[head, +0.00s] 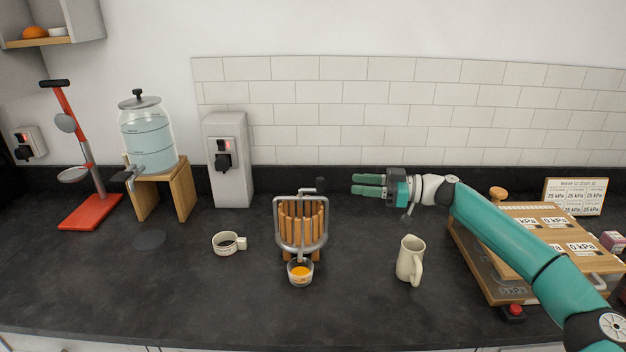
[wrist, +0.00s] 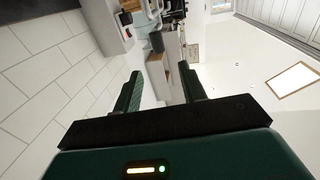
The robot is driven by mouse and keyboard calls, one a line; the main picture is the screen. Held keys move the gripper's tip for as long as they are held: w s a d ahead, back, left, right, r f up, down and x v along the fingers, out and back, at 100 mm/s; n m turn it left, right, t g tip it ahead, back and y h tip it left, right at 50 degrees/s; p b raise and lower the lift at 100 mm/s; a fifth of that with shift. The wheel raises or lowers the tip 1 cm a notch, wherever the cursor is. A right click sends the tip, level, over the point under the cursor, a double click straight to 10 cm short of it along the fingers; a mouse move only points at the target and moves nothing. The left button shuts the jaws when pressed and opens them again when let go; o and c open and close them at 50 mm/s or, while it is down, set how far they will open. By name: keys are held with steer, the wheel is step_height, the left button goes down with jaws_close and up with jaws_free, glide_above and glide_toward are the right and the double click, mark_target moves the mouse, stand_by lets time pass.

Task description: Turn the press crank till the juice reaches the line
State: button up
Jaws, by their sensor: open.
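The fruit press (head: 301,227), a wooden slatted basket in a grey metal frame, stands mid-counter. Its crank (head: 319,186) sticks up at the top right with a dark knob. A small glass cup (head: 300,272) with orange juice stands under the front of the press. The line on the cup is too small to make out. My gripper (head: 354,184) is open and empty, right of the crank and apart from it, fingers pointing left. In the wrist view my gripper (wrist: 160,90) shows its two fingers spread with nothing between them.
A cream mug (head: 228,243) stands left of the press and a cream jug (head: 410,260) right of it. A water dispenser (head: 149,138) on a wooden stand and a red-based lever press (head: 90,211) are at left. A wooden board device (head: 480,269) is at right.

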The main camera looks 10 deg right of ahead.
steer(key=x, duration=1.2)
steer(key=shift+w+a+f, duration=0.15)
steer(key=shift+a+f, duration=0.05)
steer(key=shift+a, duration=0.15)
jaws_close()
